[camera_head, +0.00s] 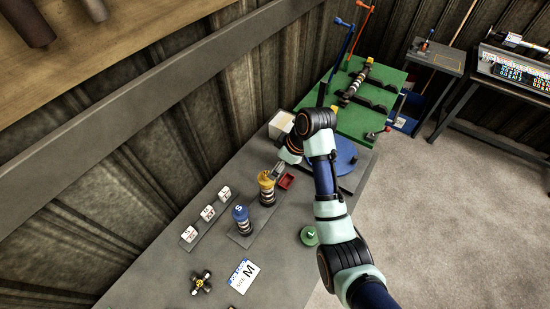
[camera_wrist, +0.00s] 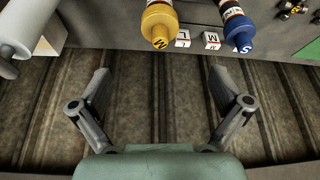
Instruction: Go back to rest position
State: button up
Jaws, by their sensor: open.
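My gripper (camera_wrist: 158,75) is open and empty in the wrist view, with its two grey fingers spread apart in front of the corrugated wall. In the head view my arm reaches over the grey table (camera_head: 165,265), and the gripper end (camera_head: 279,169) is close to the yellow-topped cylinder (camera_head: 266,188), partly hidden by my wrist. In the wrist view the yellow cylinder (camera_wrist: 160,25) and the blue cylinder (camera_wrist: 238,30) lie beyond the fingertips, and nothing is between the fingers.
White lettered blocks (camera_head: 207,212) stand in a row near the wall. A red tray (camera_head: 287,180), a white box (camera_head: 281,123), a card marked M (camera_head: 243,273) and a cross-shaped part (camera_head: 201,283) are on the table. A green board (camera_head: 350,121) carries a shaft (camera_head: 355,83). Open floor (camera_head: 460,220) lies right.

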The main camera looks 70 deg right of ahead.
dwell(0.3)
jog(key=w+a+r+t+h, duration=0.1)
jog(key=w+a+r+t, duration=0.1)
jog(key=w+a, duration=0.95)
jog(key=w+a+r+t, duration=0.1)
jog(key=a+r+t, duration=0.1)
jog(key=a, duration=0.8)
jog(key=w+a+r+t, duration=0.1)
jog(key=a+r, duration=0.2)
jog(key=a, duration=0.7)
jog(key=s+a+r+n+t+y, duration=0.1)
jog(key=s+a+r+t, duration=0.15)
jog(key=a, duration=0.35)
jog(key=s+a+r+t, duration=0.1)
jog(key=s+a+r, duration=0.15)
jog(key=a, duration=0.45)
notch_tip(320, 180, up, 13)
jog(key=w+p, duration=0.1)
jog(key=p, duration=1.1)
jog(key=shift+d, duration=0.25)
